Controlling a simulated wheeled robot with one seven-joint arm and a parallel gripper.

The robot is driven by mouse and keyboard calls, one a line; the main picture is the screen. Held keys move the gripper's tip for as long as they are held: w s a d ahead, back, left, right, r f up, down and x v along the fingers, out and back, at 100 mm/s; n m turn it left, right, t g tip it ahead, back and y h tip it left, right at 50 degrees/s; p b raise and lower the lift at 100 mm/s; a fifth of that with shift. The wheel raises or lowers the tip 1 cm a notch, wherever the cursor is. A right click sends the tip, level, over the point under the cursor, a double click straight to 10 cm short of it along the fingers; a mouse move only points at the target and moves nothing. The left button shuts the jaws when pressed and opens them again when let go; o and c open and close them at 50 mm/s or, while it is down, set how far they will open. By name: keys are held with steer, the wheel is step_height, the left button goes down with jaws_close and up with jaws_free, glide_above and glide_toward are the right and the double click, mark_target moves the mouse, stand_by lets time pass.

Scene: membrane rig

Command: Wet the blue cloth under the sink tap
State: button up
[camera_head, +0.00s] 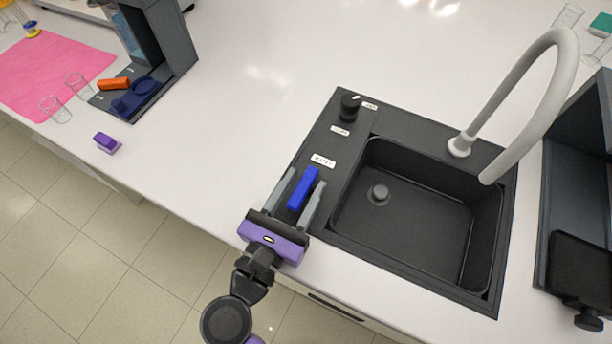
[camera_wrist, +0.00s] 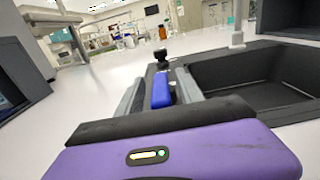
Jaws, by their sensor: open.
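A bright blue oblong piece (camera_head: 303,189) lies at the left edge of the sink unit. My gripper (camera_head: 306,178) is open, with one grey finger on each side of the blue piece. The wrist view also shows the blue piece (camera_wrist: 162,91) between the fingers; I cannot tell if they touch it. The black sink (camera_head: 405,225) is just right of my gripper. The pale curved tap (camera_head: 545,95) rises from its back edge and arches over the basin's right side. No water shows.
A black knob (camera_head: 350,105) stands on the sink's back left corner, near small white labels. A dark shelf unit (camera_head: 575,185) stands right of the sink. An orange block (camera_head: 114,84), a purple block (camera_head: 106,143) and glasses (camera_head: 55,109) are far left. The counter between is clear.

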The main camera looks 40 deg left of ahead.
steer(key=shift+x, duration=0.8)
jaws_close()
stand_by(0.9)
